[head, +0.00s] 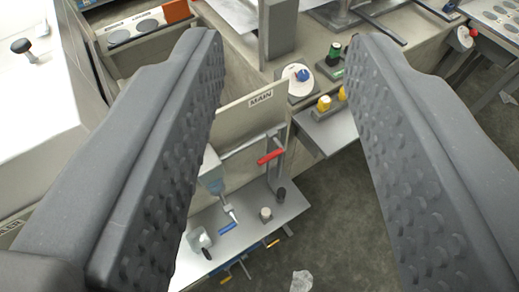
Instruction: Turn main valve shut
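My gripper (287,50) is open and empty, its two grey studded fingers spread wide to the left and right of the picture. Between them, lower and farther off, a pale panel carries a label reading MAIN (261,97). Below that label a red lever (270,157) sits by a grey pipe (245,147); it looks like the main valve's handle. The lever lies slightly slanted, close to the pipe's line. My fingers do not touch it. The left finger hides part of the panel and pipe.
A shelf (255,232) below the pipe holds a blue-handled tool (227,229) and small cylinders. To the right are a white disc with a blue knob (302,74), yellow knobs (324,103) and a green knob (334,54). Dark floor (330,220) is open at lower right.

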